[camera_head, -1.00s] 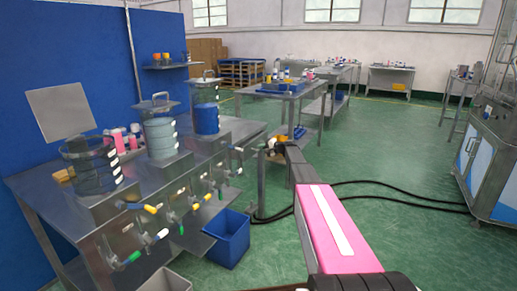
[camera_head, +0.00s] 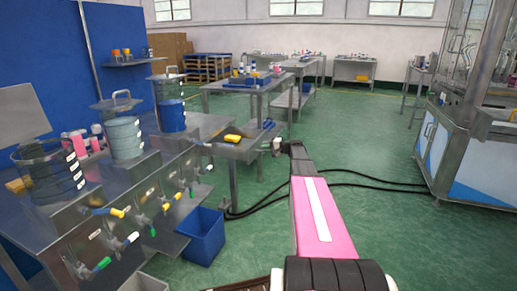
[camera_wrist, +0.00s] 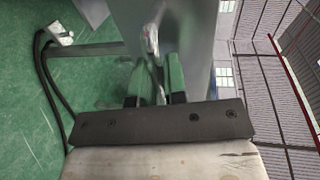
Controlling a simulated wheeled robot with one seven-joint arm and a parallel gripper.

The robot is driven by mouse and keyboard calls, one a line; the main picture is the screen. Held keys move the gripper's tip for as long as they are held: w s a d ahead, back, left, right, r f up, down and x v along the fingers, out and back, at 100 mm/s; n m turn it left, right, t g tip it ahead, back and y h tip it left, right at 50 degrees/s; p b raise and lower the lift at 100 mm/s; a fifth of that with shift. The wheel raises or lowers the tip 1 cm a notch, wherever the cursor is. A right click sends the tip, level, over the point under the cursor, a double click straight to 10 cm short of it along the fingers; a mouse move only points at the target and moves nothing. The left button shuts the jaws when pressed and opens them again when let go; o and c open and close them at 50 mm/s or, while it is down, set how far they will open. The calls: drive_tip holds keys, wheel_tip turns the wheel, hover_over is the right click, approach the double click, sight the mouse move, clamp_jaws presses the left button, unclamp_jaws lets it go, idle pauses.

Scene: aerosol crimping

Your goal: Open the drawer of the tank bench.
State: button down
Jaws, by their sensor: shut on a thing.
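The tank bench (camera_head: 110,195) stands at the left in the head view and carries the clear tanks. Its drawer (camera_head: 248,150) sticks out from the bench's far right end, open, with a yellow thing (camera_head: 232,138) and something blue inside. My gripper (camera_head: 277,146) is at the outer end of the drawer, small and partly hidden by my arm. The grey drawer front (camera_wrist: 190,35) fills the view beyond.
A blue bin (camera_head: 203,238) stands on the floor before the bench, below valves with coloured handles. Black cables (camera_head: 350,180) cross the green floor. A large metal machine (camera_head: 450,150) stands at the right. The floor between is mostly clear.

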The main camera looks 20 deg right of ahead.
drive_tip(key=shift+s+d, duration=0.25)
drive_tip(key=shift+d, duration=0.1)
drive_tip(key=c, duration=1.2)
unclamp_jaws()
drive_tip(key=v, duration=1)
drive_tip(key=shift+s+d, duration=0.2)
drive_tip(key=shift+d, duration=0.15)
